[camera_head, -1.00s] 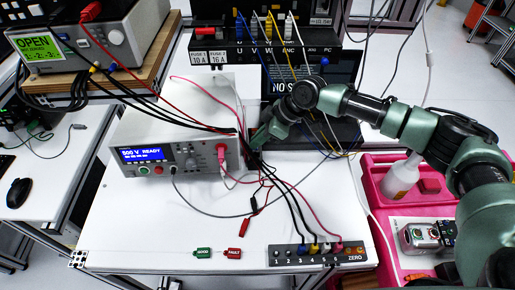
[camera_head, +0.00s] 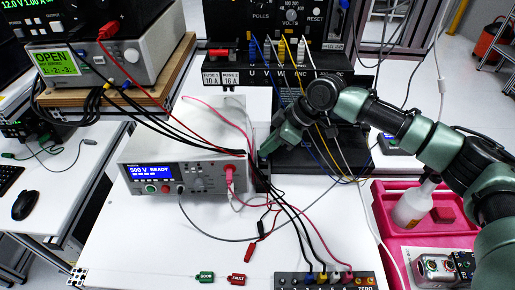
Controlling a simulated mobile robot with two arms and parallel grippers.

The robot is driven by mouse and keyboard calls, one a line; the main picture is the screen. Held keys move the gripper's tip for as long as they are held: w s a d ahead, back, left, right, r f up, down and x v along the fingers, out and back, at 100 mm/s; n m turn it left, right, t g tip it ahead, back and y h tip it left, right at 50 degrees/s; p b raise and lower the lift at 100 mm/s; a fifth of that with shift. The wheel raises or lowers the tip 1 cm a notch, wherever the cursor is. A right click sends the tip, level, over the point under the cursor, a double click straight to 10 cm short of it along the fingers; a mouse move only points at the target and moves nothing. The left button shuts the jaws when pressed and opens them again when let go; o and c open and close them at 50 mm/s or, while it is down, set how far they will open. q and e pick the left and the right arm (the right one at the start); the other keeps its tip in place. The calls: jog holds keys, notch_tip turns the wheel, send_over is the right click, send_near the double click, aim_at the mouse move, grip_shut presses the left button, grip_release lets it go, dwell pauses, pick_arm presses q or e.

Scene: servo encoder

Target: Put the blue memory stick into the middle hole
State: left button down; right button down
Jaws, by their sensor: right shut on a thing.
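My right arm reaches in from the right. Its gripper (camera_head: 268,150) points down and left, just beside the right side of the white tester, near a cluster of black cables. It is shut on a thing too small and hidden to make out. I cannot clearly see the blue memory stick; my arm covers part of the black panel box. I cannot tell which opening is the middle hole. A dark grey socket strip (camera_head: 290,281) with numbered sockets and plugged cables lies at the table's front. My left gripper is not in view.
The white tester (camera_head: 210,183) reads 500 V READY. The black panel box (camera_head: 228,53) with coloured plugs stands behind. Cables cross the table around the gripper. Green (camera_head: 204,275) and red (camera_head: 236,279) tags lie in front. A pink tray (camera_head: 385,205) stands at right. The white table's front left is clear.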

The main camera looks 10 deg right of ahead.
jog(key=s+d+r+m+t+h, duration=0.2)
jog(key=s+d+r+m+h, duration=0.1)
jog(key=r+m, duration=0.3)
jog(key=s+d+r+m+t+h, duration=0.2)
jog(key=s+r+m, duration=0.3)
jog(key=r, duration=0.6)
jog(key=shift+d+m+h, duration=0.5)
jog(key=shift+d+m, duration=0.2)
jog(key=shift+m, duration=0.5)
jog(key=shift+w+d+r, duration=0.1)
